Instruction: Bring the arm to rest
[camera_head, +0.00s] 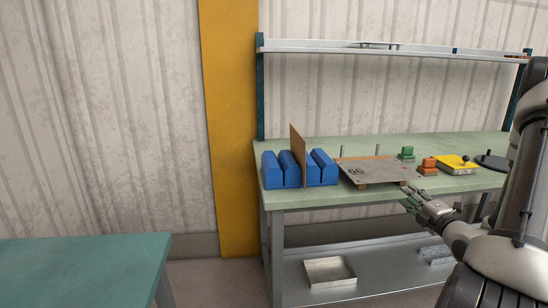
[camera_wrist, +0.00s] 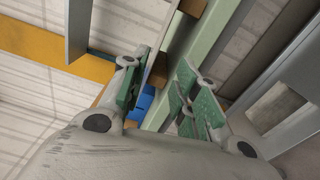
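My gripper (camera_head: 413,199) is at the front edge of the green workbench (camera_head: 330,197), below and right of a flat grey plate marked 86 (camera_head: 378,172). My arm (camera_head: 510,225) comes in from the right side of the head view. In the wrist view my gripper (camera_wrist: 163,88) has its green-padded fingers spread apart, with nothing held between them. The bench edge and a bit of blue (camera_wrist: 143,105) show beyond the gap.
A blue slotted rack (camera_head: 290,170) holds an upright brown panel (camera_head: 298,150). A green button block (camera_head: 406,154), an orange one (camera_head: 428,165) and a yellow box (camera_head: 457,164) stand right of the plate. A tray (camera_head: 330,271) lies on the lower shelf. A teal table (camera_head: 80,265) stands left.

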